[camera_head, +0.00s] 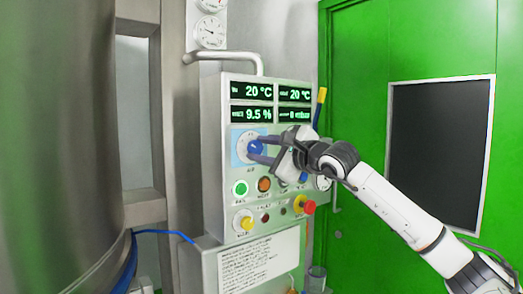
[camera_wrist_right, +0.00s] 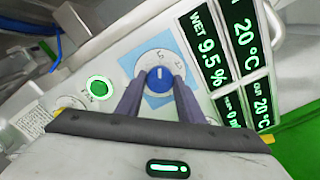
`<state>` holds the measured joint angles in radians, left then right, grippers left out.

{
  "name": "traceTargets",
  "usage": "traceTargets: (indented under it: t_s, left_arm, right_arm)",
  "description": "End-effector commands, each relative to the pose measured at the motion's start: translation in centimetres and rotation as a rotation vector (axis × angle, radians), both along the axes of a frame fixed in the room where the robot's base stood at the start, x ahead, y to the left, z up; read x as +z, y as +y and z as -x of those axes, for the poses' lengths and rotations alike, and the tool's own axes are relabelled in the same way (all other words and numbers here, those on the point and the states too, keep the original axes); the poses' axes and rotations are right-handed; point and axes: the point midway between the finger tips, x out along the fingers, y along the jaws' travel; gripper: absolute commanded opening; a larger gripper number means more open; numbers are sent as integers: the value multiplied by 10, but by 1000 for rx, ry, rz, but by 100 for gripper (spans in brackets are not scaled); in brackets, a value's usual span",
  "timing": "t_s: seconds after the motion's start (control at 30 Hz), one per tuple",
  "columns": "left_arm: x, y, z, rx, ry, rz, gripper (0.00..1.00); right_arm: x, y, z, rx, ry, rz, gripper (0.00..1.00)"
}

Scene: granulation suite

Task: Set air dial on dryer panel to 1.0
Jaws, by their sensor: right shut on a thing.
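The dryer panel (camera_head: 229,92) is a grey box with green readouts, buttons and dials. The blue air dial (camera_head: 255,147) sits on a round white scale over a light blue square, below the readouts. In the right wrist view the blue dial (camera_wrist_right: 160,78) shows a white pointer line, and scale marks are partly readable around it. My right gripper (camera_head: 256,150) reaches in from the right, its two fingers on either side of the dial, shut on it. The right gripper's fingers (camera_wrist_right: 160,92) also flank the dial in the wrist view. My left gripper is not in view.
A green FAN button (camera_head: 240,188) and a red mushroom button (camera_head: 305,205) sit below the dial. A large steel vessel (camera_head: 55,140) stands at left. A green door (camera_head: 360,60) with a dark window is behind my right arm.

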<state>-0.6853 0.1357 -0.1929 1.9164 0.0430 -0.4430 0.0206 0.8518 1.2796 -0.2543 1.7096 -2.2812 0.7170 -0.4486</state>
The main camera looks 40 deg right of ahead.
Motion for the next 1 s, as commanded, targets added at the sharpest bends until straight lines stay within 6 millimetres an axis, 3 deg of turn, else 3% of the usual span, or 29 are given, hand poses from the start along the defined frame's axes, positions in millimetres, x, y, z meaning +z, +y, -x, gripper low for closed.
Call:
traceTargets:
  t_s: [0.27, 0.3, 0.4, 0.77, 1.0]
  left_arm:
    - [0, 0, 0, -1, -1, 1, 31]
    - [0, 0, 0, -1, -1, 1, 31]
    - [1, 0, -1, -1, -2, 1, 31]
    - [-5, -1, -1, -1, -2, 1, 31]
    - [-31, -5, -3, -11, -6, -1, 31]
  right_arm:
    - [0, 0, 0, 0, 1, 5, 12]
    - [0, 1, 0, 0, 1, 5, 41]
    - [0, 0, 0, 0, 0, 4, 53]
    - [-3, 0, 5, -2, 1, 3, 53]
    - [-9, 3, 43, -6, 2, 10, 53]
